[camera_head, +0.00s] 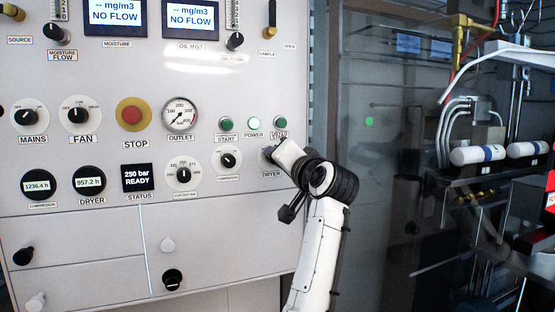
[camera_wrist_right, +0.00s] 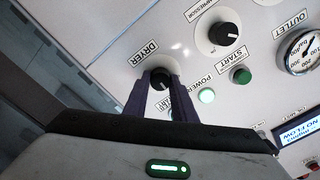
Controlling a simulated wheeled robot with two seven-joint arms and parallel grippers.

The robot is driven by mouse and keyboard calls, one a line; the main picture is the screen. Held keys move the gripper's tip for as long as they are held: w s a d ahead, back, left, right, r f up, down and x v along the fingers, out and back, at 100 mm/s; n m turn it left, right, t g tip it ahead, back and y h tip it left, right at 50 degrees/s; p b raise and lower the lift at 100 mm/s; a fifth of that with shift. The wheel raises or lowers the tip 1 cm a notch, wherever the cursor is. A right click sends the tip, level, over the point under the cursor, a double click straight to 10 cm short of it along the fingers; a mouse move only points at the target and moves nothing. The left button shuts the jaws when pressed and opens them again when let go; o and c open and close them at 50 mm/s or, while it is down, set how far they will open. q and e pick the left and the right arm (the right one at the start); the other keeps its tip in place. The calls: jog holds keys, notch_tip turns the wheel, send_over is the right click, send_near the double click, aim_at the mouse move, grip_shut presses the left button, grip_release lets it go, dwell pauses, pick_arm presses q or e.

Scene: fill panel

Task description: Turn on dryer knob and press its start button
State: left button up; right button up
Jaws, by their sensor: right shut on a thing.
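Another green button (camera_head: 226,124) is labelled START and also shows in the wrist view (camera_wrist_right: 240,75). My left gripper is not in view.
A lit POWER lamp (camera_head: 253,123) sits between the green buttons. The compressor knob (camera_head: 228,160) is left of the gripper. A red STOP button (camera_head: 132,115) and outlet gauge (camera_head: 180,115) are farther left. Pipes and white cylinders (camera_head: 478,155) stand at right.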

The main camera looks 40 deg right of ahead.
jog(key=shift+f+m, duration=0.1)
jog(key=shift+m, duration=4.2)
jog(key=o, duration=1)
jog(key=shift+o, duration=0.2)
